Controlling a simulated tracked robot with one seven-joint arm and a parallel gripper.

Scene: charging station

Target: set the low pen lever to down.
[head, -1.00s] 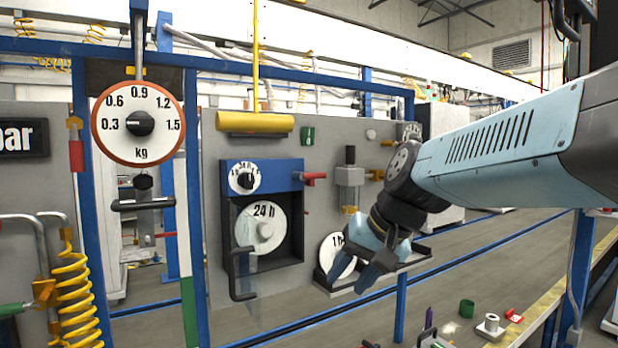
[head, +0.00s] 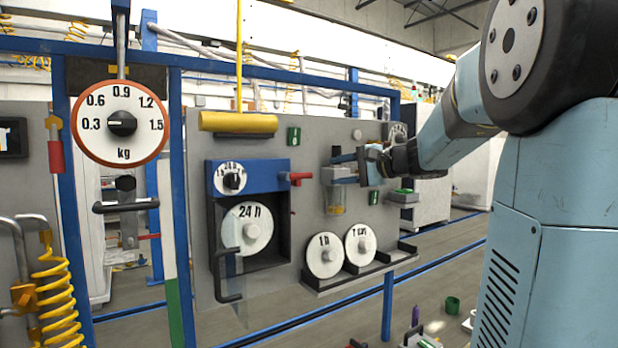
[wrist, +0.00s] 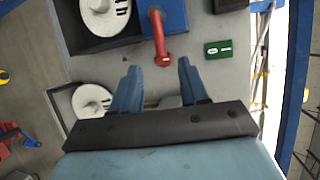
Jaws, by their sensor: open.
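A red lever (head: 300,177) sticks out to the right from the blue top of the chart recorder (head: 270,166). A smaller red piece (head: 292,212) shows below it on the recorder's right side. No label tells which is the low pen lever. In the wrist view, the red lever (wrist: 158,38) lies ahead of and between my open fingers (wrist: 158,74), apart from both.
The 24 h disc (head: 243,229) sits in the recorder above a black handle (head: 224,276). The 1 h disc (head: 324,256) and another disc (head: 361,245) stand on a shelf (head: 345,279) below my gripper. A green tag (wrist: 218,48) is right of the lever in the wrist view.

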